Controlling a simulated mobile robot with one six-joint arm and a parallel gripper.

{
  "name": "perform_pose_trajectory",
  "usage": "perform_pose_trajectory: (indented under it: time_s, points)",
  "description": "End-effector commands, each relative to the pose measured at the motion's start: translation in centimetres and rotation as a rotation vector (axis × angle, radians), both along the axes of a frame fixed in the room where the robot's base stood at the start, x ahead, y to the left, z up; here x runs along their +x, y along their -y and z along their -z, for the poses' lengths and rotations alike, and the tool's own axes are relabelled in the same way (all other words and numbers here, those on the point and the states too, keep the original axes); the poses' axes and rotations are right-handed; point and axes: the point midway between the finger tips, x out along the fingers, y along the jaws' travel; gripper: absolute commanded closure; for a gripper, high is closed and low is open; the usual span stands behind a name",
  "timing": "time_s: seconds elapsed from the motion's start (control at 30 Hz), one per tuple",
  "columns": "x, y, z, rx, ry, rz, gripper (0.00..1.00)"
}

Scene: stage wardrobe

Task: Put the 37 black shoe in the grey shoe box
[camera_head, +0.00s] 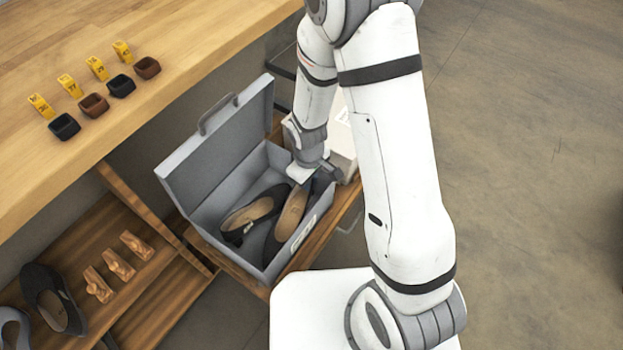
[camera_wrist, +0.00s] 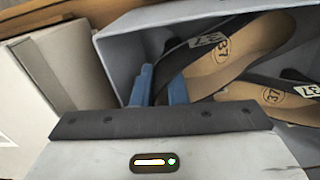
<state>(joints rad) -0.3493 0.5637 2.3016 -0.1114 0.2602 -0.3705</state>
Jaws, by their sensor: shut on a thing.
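The grey shoe box (camera_head: 205,215) stands with its lid (camera_head: 215,150) raised. Two black shoes with tan insoles are in it: one on the left (camera_head: 250,212) and one on the right (camera_head: 287,222). My gripper (camera_head: 308,178) is at the far end of the right shoe, inside the box's edge. In the wrist view the blue fingers (camera_wrist: 158,88) are shut on the dark edge of a shoe (camera_wrist: 230,50) marked 37. The other shoe (camera_wrist: 280,97) is also marked 37. Whether the held shoe rests on the box floor is hidden.
A white box (camera_head: 342,145) stands close beside the grey box, behind my gripper. The wooden counter (camera_head: 130,50) holds small dark and brown trays with yellow tags. A lower shelf (camera_head: 150,270) holds a dark shoe (camera_head: 52,298) and several wooden pieces. The floor at right is clear.

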Motion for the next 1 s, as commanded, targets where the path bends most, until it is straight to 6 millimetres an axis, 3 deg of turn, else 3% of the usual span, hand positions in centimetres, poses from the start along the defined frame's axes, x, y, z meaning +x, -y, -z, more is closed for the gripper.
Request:
perform_pose_trajectory:
  time_s: [1.0]
  points:
    - [0.83,-0.84,-0.04,0.001,0.001,0.001,1.0]
